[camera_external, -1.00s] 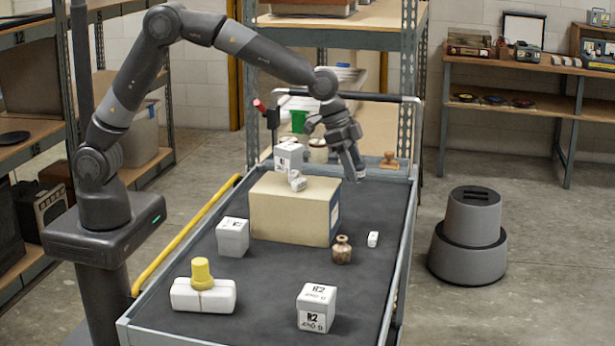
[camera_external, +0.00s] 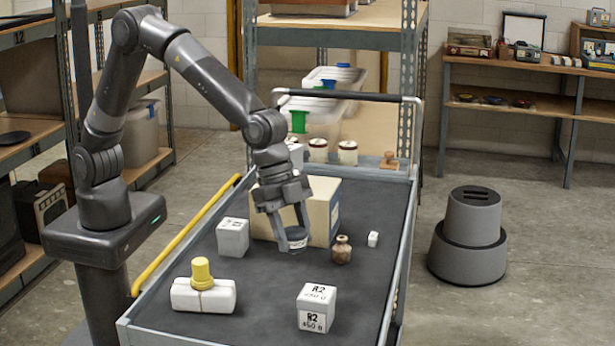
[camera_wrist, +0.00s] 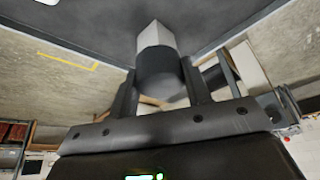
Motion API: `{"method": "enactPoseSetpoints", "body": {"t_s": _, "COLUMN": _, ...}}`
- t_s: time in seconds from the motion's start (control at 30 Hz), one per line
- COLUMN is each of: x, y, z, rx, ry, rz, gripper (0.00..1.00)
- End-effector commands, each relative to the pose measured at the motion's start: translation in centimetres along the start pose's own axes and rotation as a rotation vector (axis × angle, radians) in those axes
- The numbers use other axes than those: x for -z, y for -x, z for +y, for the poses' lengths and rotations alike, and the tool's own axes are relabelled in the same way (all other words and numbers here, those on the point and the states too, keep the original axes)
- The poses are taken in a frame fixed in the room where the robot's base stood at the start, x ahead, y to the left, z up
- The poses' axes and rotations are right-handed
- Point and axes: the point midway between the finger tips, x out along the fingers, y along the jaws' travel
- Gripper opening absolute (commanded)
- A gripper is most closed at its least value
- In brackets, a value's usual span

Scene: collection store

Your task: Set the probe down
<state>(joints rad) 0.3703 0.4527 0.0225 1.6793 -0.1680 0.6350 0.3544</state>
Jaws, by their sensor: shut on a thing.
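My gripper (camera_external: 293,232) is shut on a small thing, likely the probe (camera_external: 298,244). In the wrist view the probe (camera_wrist: 160,72) is a dark, round body with a pale grey block-like end, between my two fingers (camera_wrist: 160,90). In the external view only a pale bit shows between the fingertips. My gripper points down over the dark trolley deck (camera_external: 262,285), in front of the cardboard box (camera_external: 322,205). Whether the probe touches the deck cannot be told.
A brown bottle (camera_external: 342,250) stands close right of my gripper, with a small white block (camera_external: 373,239) beyond. White boxes (camera_external: 232,238) (camera_external: 317,308) stand left and front right. A yellow-knobbed white thing (camera_external: 203,294) is front left. The deck's front middle is clear.

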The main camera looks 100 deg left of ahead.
Motion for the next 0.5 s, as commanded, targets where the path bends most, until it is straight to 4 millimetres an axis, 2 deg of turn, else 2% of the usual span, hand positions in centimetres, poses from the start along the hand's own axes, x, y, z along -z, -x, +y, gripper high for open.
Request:
{"method": "enactPoseSetpoints", "body": {"t_s": 0.13, "x": -0.7, "y": -1.8, "z": -0.1, "rx": -0.001, "ry": 0.001, "rz": 0.001, "gripper": 0.21}}
{"method": "enactPoseSetpoints", "body": {"t_s": 0.23, "x": -0.9, "y": -2.7, "z": -1.0, "rx": 0.000, "ry": 0.003, "rz": 0.001, "gripper": 0.21}}
{"method": "enactPoseSetpoints", "body": {"t_s": 0.5, "x": -1.4, "y": -6.4, "z": -6.9, "rx": 0.001, "ry": 0.006, "rz": 0.001, "gripper": 0.21}}
